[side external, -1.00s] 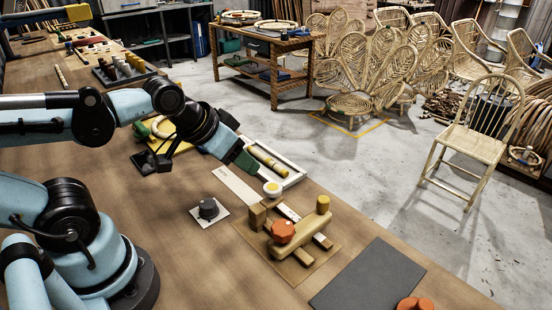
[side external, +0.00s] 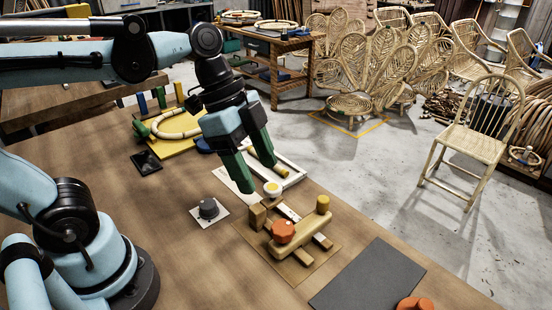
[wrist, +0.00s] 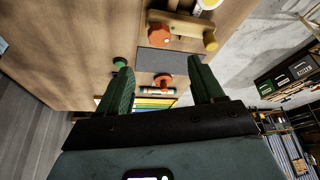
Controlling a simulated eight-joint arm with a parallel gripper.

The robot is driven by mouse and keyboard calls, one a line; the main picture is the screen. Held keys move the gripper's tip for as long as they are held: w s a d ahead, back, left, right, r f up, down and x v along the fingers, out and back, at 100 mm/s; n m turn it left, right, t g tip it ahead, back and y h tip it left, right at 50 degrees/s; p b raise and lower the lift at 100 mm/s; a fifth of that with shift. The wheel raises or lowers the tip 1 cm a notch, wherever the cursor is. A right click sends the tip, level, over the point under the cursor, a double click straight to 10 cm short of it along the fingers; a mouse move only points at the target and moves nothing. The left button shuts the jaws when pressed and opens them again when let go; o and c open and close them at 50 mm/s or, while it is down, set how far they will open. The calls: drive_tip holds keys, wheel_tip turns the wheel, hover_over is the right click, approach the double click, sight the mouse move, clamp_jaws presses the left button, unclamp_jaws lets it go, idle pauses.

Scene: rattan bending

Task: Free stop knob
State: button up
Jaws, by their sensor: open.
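An orange stop knob (side external: 283,231) sits on top of a wooden jig (side external: 303,232) with a yellow post (side external: 323,204) at its far end. In the wrist view the orange knob (wrist: 159,35) and part of the jig (wrist: 188,25) show at the top. My gripper (side external: 258,184) has green fingers pointing down. It is open and empty, above the bench, behind and to the left of the jig. The fingers also show in the wrist view (wrist: 162,86), spread apart and clear of the knob.
A white round piece (side external: 272,188) stands just behind the jig. A grey knob on a white plate (side external: 208,209) is to its left. A dark grey mat (side external: 367,276) and another orange piece (side external: 414,304) lie in front.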

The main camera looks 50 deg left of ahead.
sight(283, 227)
drive_tip(key=shift+x, duration=6)
drive_tip(key=shift+d, duration=0.1)
drive_tip(key=c, duration=1.1)
drive_tip(key=shift+o, duration=0.2)
